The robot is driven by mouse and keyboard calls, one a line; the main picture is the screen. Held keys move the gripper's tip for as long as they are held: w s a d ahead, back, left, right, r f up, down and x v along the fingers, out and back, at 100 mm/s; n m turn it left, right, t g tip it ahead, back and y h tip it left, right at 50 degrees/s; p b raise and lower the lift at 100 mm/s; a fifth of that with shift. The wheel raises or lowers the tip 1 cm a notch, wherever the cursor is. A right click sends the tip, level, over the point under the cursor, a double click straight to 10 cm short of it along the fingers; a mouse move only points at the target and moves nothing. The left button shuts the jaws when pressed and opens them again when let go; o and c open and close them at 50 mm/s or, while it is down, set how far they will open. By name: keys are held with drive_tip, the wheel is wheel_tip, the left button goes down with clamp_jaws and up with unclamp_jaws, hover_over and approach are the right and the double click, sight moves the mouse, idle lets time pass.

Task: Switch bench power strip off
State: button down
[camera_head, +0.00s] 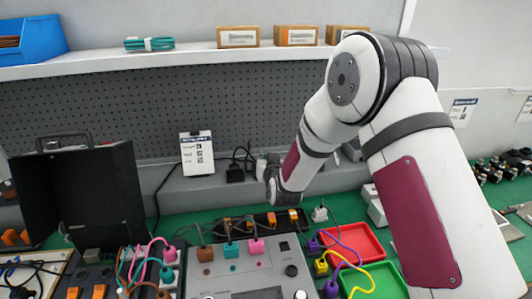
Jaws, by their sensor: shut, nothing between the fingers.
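A black power strip (262,220) with several orange switches lies on the green bench top behind the grey control box. It looks like the bench power strip, but I cannot read any label. My gripper (272,196) is small and dark in the picture, at the end of my white and maroon arm. It points down and is shut and empty. It appears above and behind the strip; I cannot tell whether it touches anything. The switch positions are too small to read.
The grey control box (250,272) with coloured plugs stands in front. A red tray (352,242) and green tray (388,280) lie right, with cables across. A black open case (105,195) stands left. A white label card (197,153) hangs behind. A shelf (190,62) crosses above.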

drive_tip(key=shift+f, duration=0.3)
